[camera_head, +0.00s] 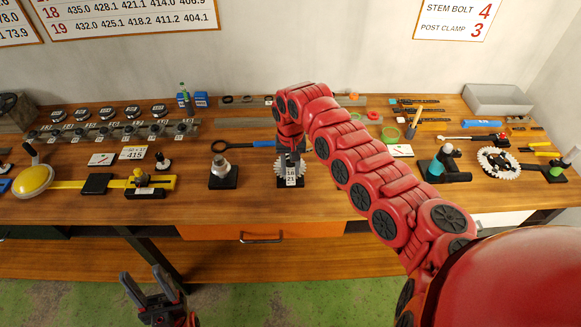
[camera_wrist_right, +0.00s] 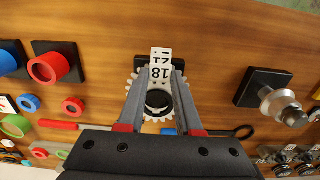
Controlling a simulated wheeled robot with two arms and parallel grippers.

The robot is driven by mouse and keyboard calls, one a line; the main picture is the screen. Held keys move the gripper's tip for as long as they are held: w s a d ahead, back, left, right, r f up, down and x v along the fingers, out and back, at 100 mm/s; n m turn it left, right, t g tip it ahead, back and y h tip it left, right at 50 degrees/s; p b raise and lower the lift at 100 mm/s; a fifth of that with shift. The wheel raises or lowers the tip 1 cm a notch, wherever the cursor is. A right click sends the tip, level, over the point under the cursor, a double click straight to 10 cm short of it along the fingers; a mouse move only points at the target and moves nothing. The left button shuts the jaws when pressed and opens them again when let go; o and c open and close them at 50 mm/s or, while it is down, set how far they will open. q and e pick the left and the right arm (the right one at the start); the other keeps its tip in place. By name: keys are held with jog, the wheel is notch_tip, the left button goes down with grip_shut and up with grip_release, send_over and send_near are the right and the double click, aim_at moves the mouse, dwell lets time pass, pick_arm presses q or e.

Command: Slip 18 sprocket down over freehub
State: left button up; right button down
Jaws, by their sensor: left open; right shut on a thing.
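A toothed silver sprocket (camera_head: 280,170) stands at a dark stand with a white tag reading 18 and 21 (camera_head: 291,176). In the right wrist view the sprocket (camera_wrist_right: 187,104) lies between my right gripper's two fingers, with the tag (camera_wrist_right: 160,65) at the fingertips. My right gripper (camera_wrist_right: 158,75) is shut on the sprocket, still at the stand. The silver freehub (camera_head: 221,167) stands upright on a black base to the left of it, apart from the gripper; it also shows in the right wrist view (camera_wrist_right: 285,107). My left gripper (camera_head: 155,297) is open and empty, below the table's front edge.
A blue-handled tool (camera_head: 250,145) lies behind the freehub and stand. A yellow gauge (camera_head: 150,184) and black pad (camera_head: 97,184) lie to the left. A chainring (camera_head: 498,163) and a teal-bodied stand (camera_head: 437,170) are at right. Bare wood separates freehub and sprocket stand.

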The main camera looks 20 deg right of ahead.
aim_at(290, 171)
jog(key=shift+f+b, duration=0.35)
jog(key=shift+f, duration=0.2)
dwell(0.4)
jog(key=c, duration=0.5)
grip_release()
jog(key=shift+r, duration=0.3)
notch_tip(290, 171, up, 4)
jog(key=b, duration=0.2)
jog(key=shift+w+b, duration=0.15)
jog(key=shift+b, duration=0.15)
notch_tip(290, 171, up, 13)
jog(key=b, duration=0.2)
jog(key=shift+f, duration=0.1)
